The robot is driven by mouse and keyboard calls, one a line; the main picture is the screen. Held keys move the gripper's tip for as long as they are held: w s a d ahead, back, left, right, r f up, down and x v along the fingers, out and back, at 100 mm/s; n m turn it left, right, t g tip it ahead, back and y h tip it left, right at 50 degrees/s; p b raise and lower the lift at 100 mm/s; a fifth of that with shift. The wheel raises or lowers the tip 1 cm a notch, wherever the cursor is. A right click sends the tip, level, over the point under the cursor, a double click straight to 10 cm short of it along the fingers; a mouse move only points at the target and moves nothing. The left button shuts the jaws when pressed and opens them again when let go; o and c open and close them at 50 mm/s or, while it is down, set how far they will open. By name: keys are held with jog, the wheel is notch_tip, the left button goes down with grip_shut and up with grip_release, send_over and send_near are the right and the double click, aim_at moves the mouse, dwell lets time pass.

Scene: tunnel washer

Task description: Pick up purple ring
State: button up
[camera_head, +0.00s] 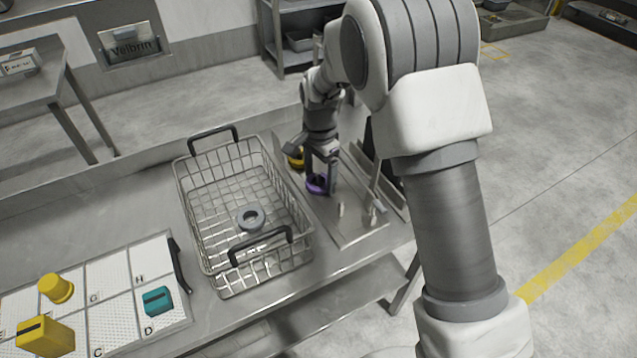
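The purple ring (316,185) is at the metal plate right of the wire basket. My gripper (321,178) points down right over it, with its fingers at the ring. The fingers hide part of the ring. I cannot tell whether they are closed on it or whether the ring rests on the plate.
A yellow piece (295,158) is just behind the ring, close to my gripper. The wire basket (218,200) holds a grey ring (250,219). Upright pegs (371,203) stand on the plate (350,232). A lettered tray (108,280) holds yellow and teal blocks.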

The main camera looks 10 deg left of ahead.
jog(key=c, duration=0.9)
jog(key=shift+c, duration=0.2)
notch_tip(320, 180, up, 28)
jog(key=p, duration=0.5)
